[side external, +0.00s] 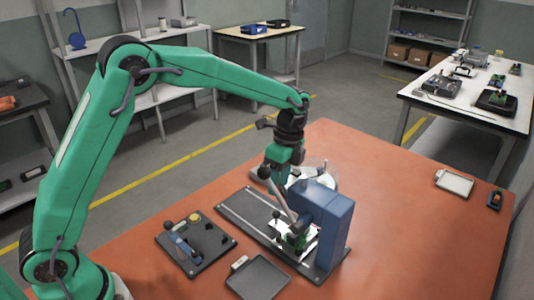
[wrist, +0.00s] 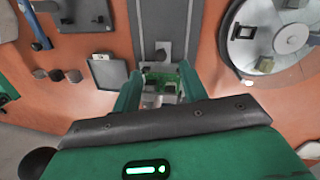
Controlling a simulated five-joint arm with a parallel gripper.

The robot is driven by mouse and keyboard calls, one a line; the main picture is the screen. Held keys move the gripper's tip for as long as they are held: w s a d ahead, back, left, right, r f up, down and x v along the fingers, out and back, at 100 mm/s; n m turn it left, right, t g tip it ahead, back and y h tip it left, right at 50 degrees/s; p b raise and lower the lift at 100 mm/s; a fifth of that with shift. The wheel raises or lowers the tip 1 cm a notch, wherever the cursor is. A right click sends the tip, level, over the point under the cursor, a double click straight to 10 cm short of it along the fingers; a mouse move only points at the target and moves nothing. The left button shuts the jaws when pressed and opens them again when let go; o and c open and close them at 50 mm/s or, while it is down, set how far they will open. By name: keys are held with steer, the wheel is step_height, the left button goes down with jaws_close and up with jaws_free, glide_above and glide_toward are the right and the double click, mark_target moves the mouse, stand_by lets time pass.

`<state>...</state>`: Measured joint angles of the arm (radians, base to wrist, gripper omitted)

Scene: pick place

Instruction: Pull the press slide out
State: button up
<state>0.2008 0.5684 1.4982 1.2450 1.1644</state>
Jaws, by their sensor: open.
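The press has a blue upright body (side external: 325,222) on a long dark base plate (side external: 247,209), with a lever ending in a dark ball. The press slide (side external: 293,238), a pale plate with green and dark parts, sits low beside the blue body. My gripper (side external: 283,172) points down above the press, beside the lever; its fingertips are hard to make out there. In the wrist view my gripper (wrist: 160,74) is open, its two green fingers spread on either side of green and grey parts. I cannot tell whether they touch. The base plate (wrist: 148,22) runs away beyond the fingers.
A dark panel with knobs (side external: 195,243) lies left of the press, and a grey tray (side external: 258,278) lies in front. A round disc fixture (wrist: 243,62) stands close to the press on the right in the wrist view. The orange table's right side is mostly clear.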

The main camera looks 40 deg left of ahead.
steer(key=shift+w+d+f, duration=0.1)
steer(key=shift+f, duration=0.15)
steer(key=shift+f, duration=0.1)
steer(key=shift+s+d+f, duration=0.1)
steer(key=shift+s+f, duration=0.15)
steer(key=shift+f, duration=1)
steer(key=shift+s+f, duration=0.25)
steer(key=shift+f, duration=1)
steer(key=shift+s+d+f, duration=0.1)
steer(key=shift+s+f, duration=0.15)
steer(key=shift+f, duration=1)
steer(key=shift+c, duration=0.4)
steer(key=shift+a, duration=0.1)
jaws_close()
